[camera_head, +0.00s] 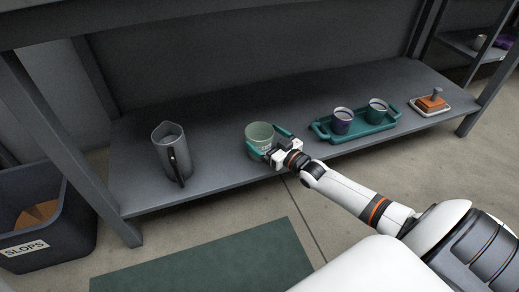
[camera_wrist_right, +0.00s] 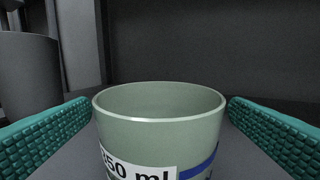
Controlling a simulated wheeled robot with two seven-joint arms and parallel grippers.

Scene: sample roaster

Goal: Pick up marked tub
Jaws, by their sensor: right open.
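The marked tub (camera_head: 260,135) is a pale green round cup standing upright on the low grey shelf. In the right wrist view the tub (camera_wrist_right: 158,122) shows a white label reading "350 ml" or similar, its first digit partly cut off, and a blue band. My right gripper (camera_head: 271,143) is open, with a teal finger pad on each side of the tub. In the right wrist view small gaps show between the pads and the tub. The tub's lower part is hidden. My left gripper is not in view.
A grey jug (camera_head: 172,150) stands left of the tub. Right of it are a teal tray (camera_head: 357,135) with two cups, and an orange block (camera_head: 431,102) on a pale dish. A dark bin (camera_head: 75,225) labelled SLOPS stands at the left. A shelf leg rises beside it.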

